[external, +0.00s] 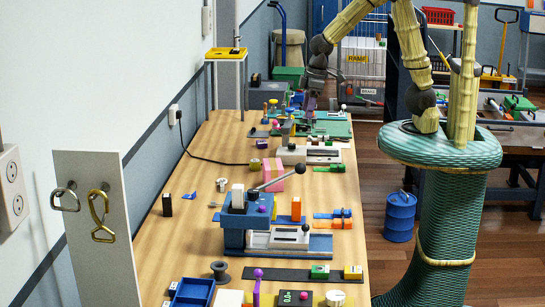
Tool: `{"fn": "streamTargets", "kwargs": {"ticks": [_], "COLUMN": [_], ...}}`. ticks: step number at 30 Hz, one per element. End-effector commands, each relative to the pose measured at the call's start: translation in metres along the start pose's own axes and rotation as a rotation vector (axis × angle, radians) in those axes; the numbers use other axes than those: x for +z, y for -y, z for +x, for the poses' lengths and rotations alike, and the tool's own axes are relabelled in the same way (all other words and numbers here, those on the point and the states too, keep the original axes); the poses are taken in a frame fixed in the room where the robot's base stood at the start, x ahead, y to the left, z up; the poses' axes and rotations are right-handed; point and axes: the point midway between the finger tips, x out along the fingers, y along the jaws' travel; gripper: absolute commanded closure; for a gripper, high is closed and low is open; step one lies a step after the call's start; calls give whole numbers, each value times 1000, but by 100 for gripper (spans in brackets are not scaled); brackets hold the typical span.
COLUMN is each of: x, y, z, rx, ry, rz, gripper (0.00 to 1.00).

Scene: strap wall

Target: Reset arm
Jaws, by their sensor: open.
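My arm rises from the green ribbed column at the right, goes up past the top edge of the external view and comes down over the far part of the bench (205,150). My gripper (311,100) is small and dark there, low over the cluttered far end. The jaws are open. I see nothing held between them, though the fingertips are hard to make out against the objects behind.
A blue press with a long lever (245,215) stands mid-bench. A white panel with metal rings (97,220) stands at the near left. A blue drum (400,216) is on the floor right of the bench. A small yellow stand (226,53) is at the back left.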

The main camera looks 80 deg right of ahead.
Motion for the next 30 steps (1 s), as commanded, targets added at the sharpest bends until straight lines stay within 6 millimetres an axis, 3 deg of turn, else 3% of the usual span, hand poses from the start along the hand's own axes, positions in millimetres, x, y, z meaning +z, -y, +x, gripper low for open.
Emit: {"fn": "streamTargets", "kwargs": {"ticks": [3,9,30], "x": [47,97,103], "y": [-18,-30,-31], "z": [2,5,6], "rx": [9,19,20], "ry": [-15,-38,-38], "rz": [88,181,191], "gripper": [48,48,48]}}
